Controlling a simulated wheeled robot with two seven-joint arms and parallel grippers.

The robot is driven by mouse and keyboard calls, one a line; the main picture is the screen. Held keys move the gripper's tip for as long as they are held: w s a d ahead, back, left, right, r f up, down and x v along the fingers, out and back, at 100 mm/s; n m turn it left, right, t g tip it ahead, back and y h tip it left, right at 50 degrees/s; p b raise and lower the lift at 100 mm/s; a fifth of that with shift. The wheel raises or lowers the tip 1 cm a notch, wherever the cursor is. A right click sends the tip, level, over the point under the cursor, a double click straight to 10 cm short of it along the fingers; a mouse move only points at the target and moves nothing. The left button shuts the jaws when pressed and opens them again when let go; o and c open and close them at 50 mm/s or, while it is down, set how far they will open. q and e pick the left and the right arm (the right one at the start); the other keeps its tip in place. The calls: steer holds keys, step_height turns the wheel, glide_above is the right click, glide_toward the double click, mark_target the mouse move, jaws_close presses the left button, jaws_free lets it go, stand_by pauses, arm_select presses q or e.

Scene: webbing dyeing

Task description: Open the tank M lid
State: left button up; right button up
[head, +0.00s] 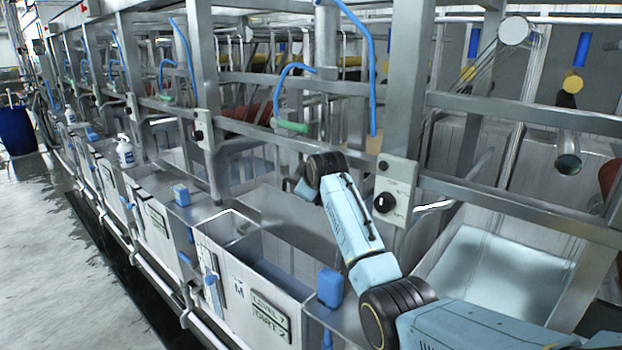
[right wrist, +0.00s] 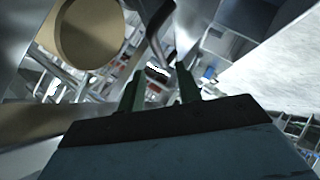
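A dark curved bar (right wrist: 160,30) shows beyond the fingertips, and I see nothing held. My left gripper is out of view.
A steel post with a black knob panel (head: 395,190) stands just right of my right forearm. Horizontal rails and blue hoses (head: 372,75) are behind. A blue block (head: 330,288) sits at the tank's right front corner. Open floor (head: 50,250) lies at the left.

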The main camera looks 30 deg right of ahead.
steer(key=shift+v, duration=2.65)
